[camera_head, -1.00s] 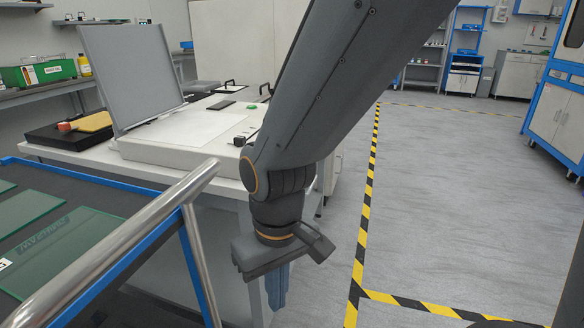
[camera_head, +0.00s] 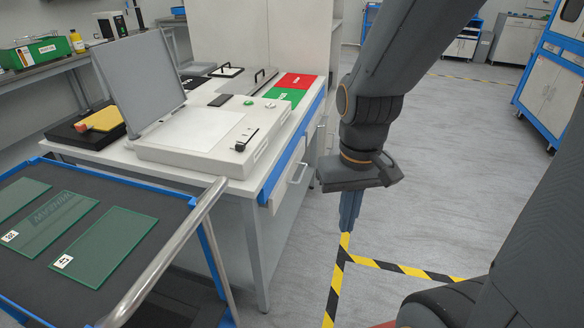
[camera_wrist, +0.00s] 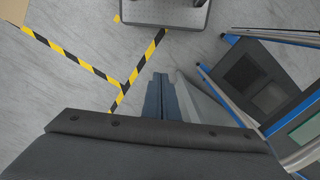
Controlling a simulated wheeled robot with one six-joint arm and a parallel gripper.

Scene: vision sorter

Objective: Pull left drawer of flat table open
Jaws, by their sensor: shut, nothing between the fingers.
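The flat table (camera_head: 160,172) is white with a blue edge strip and stands left of my arm in the head view. Its drawer side faces right. The nearer, left drawer (camera_head: 282,188) has a pale front and a bar handle (camera_head: 299,173); it looks flush with the table side. A second drawer front (camera_head: 312,130) lies farther along and is partly hidden by my arm. My gripper (camera_head: 349,212) points down, fingers together and empty, to the right of the left drawer and apart from its handle. The blue-grey fingers (camera_wrist: 164,98) also show in the wrist view.
A dark blue-edged cart (camera_head: 160,278) with green glass plates and a metal rail (camera_head: 170,250) stands at the front left. The table bears a white device with a raised grey panel (camera_head: 140,80). Open floor with yellow-black tape (camera_head: 400,268) lies to the right.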

